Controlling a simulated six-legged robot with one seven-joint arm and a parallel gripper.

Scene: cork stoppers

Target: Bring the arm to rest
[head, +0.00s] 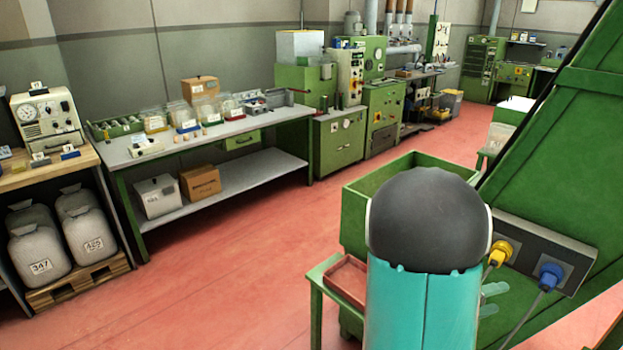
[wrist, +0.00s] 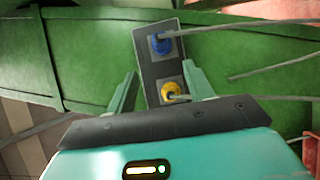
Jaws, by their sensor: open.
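My gripper (wrist: 160,72) is open in the wrist view, its two teal fingers spread apart with nothing between them. In the head view only the pale teal fingers (head: 500,299) show, just right of my teal arm link; the rest of the gripper is hidden behind it. The fingers are in front of a green machine (head: 555,150) with a dark socket panel (head: 519,238). In the wrist view the panel (wrist: 166,68) lies beyond and between the fingers. I cannot tell the exact gap to it.
A yellow plug (head: 500,252) and a blue plug (head: 551,275) sit in the panel, with cables hanging from them. A green bin (head: 356,210) and a reddish tray (head: 345,280) are close behind my arm. A workbench (head: 215,135) stands at left; red floor (head: 240,270) between is clear.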

